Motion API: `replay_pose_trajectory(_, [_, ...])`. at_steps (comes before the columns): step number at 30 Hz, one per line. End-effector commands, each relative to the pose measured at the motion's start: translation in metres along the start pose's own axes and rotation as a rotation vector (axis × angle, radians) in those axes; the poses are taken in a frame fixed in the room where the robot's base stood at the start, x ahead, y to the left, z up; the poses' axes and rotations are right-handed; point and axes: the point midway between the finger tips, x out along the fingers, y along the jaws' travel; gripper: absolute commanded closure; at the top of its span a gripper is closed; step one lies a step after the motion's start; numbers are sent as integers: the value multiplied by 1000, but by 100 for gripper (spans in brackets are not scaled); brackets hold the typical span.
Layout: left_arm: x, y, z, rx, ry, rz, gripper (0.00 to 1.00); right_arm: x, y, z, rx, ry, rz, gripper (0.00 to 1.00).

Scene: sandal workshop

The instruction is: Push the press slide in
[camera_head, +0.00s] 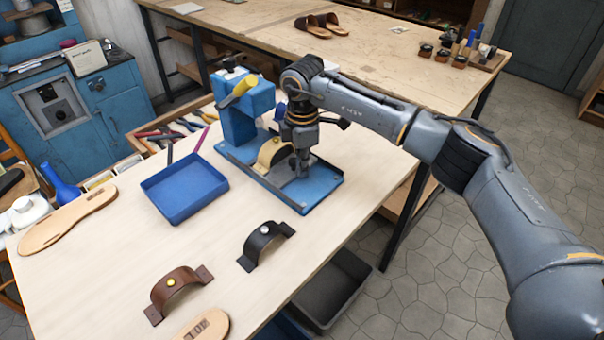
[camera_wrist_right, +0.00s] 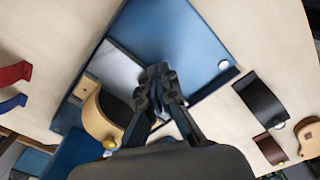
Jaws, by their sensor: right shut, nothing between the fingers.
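The blue press (camera_head: 238,118) stands on the table with a yellow-handled lever at its top. Its blue base plate (camera_head: 322,193) reaches toward the front right and also shows in the wrist view (camera_wrist_right: 175,35). The grey press slide (camera_wrist_right: 118,72) lies on this base, carrying a tan strap (camera_head: 272,153) bent in an arch. My right gripper (camera_head: 302,172) points down over the slide's outer end, beside the strap. In the wrist view its fingertips (camera_wrist_right: 158,72) are together and empty, at the slide's edge. I cannot tell whether they touch it. My left gripper is out of view.
A blue tray (camera_head: 186,190) sits left of the press. A black strap (camera_head: 264,243) and a brown strap (camera_head: 178,290) lie toward the front, with tan soles (camera_head: 66,220) at the left. Hand tools (camera_head: 170,132) lie behind the tray. The table's right edge is close to the press base.

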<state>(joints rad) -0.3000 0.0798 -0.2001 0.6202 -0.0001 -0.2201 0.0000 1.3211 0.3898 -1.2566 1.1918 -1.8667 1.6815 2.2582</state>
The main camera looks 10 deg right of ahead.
Motion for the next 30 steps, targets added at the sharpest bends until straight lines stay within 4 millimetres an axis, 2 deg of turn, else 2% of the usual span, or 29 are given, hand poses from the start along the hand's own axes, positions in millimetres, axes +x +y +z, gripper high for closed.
replay_pose_trajectory(22, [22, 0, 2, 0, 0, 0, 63, 1, 46, -28, 0, 0, 2, 100])
replay_pose_trajectory(30, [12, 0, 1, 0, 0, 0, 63, -12, 46, -26, 0, 0, 1, 100])
